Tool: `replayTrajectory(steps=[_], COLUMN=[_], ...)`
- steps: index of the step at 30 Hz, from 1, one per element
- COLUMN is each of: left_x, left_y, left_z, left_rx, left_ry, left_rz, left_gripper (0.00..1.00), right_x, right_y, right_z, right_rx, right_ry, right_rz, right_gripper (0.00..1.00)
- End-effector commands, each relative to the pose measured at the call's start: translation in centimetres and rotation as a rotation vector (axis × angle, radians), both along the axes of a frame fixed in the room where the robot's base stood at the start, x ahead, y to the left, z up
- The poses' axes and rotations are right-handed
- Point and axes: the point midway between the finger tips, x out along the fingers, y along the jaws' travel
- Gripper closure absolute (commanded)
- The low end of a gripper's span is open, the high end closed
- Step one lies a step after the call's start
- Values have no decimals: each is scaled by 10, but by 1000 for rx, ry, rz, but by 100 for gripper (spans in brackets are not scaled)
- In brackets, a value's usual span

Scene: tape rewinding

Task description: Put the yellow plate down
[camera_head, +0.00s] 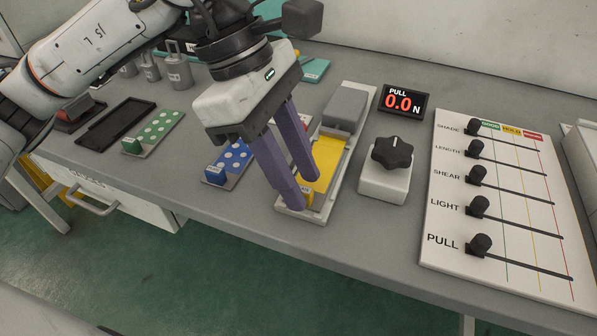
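The yellow plate (327,160) lies in, or just above, the pale channel of a bench device (337,187). The grey block (346,108) of that device stands at its far end. My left gripper (299,190) points down over the near end of the plate, its two purple fingers apart. A yellow raised part of the plate shows by the fingertips. The near finger hides part of it, so I cannot tell whether the fingers press on it. My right gripper is not in view.
A blue dotted plate (236,157) and a green dotted plate (160,128) lie to the left, beside an empty black tray (115,125). A black knob (393,152), a display reading 0.0 N (404,102) and a slider board (505,200) stand to the right.

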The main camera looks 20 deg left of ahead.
Motion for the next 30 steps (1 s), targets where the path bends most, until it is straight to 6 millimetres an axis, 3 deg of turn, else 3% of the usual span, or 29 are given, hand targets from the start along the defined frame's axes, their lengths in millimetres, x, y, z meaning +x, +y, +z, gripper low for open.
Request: replayTrajectory(steps=[9,15,21,30], left_x=[2,2,2,2], left_y=[26,39,44,44], left_z=[64,94,105,106], left_rx=[-1,-1,0,0], left_ry=[-4,-3,-1,-1], left_rz=[3,3,0,0], left_gripper=[69,69,69,69], right_x=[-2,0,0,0], right_y=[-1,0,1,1], right_z=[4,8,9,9], right_rx=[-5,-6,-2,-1], right_ry=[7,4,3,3], right_rz=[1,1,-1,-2], right_gripper=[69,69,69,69])
